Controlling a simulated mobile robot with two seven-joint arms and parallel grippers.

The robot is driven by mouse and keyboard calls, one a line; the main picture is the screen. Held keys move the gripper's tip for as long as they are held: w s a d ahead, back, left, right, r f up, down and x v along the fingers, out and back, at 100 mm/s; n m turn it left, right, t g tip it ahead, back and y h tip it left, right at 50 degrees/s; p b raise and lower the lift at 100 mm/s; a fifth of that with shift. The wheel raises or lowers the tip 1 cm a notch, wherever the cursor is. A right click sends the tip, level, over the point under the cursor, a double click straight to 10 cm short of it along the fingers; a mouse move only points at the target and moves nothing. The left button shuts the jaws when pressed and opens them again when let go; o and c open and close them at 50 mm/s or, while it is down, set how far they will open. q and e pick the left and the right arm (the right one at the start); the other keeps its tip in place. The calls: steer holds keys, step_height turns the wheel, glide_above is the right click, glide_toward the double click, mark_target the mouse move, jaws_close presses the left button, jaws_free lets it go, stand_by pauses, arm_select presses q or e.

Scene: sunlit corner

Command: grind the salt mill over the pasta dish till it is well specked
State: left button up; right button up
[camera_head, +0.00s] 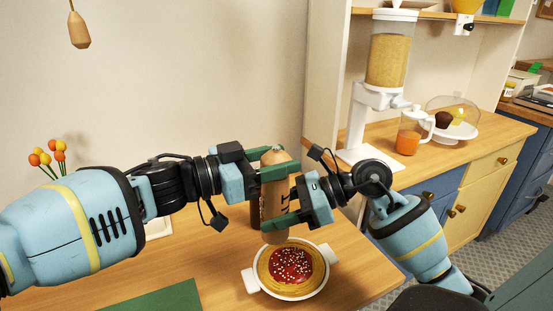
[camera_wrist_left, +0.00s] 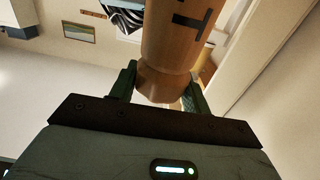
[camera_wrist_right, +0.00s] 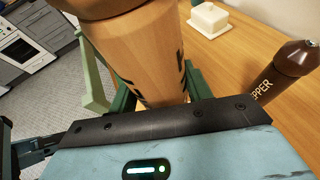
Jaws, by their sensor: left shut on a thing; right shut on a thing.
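The salt mill (camera_head: 275,185), pale wood with dark lettering, stands upright in the air above the pasta dish (camera_head: 326,275). It also shows in the left wrist view (camera_wrist_left: 172,42) and the right wrist view (camera_wrist_right: 140,55). My left gripper (camera_head: 273,160) is shut on its upper part. My right gripper (camera_head: 284,205) is shut on its lower part. The dish is a white bowl with two handles on the table. It holds yellow pasta and red sauce (camera_head: 290,265) with many white specks scattered on top. The mill's lower end is just above the bowl's far rim in the picture.
A dark brown pepper mill (camera_wrist_right: 287,72) and a white lidded dish (camera_wrist_right: 208,18) stand on the table in the right wrist view. A green mat (camera_head: 160,300) lies at the front left. A counter behind holds a dispenser (camera_head: 387,62), jug (camera_head: 408,135) and domed cake stand (camera_head: 455,130).

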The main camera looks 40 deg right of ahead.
arm_select(q)
steer(key=shift+w+a, duration=0.15)
steer(key=shift+w, duration=0.1)
steer(key=shift+c, duration=0.2)
arm_select(e)
steer(key=shift+d, duration=0.1)
arm_select(q)
steer(key=o, duration=0.7)
steer(key=shift+o, duration=0.2)
steer(key=shift+s, duration=0.1)
steer(key=v, duration=1.2)
steer(key=shift+f, duration=0.1)
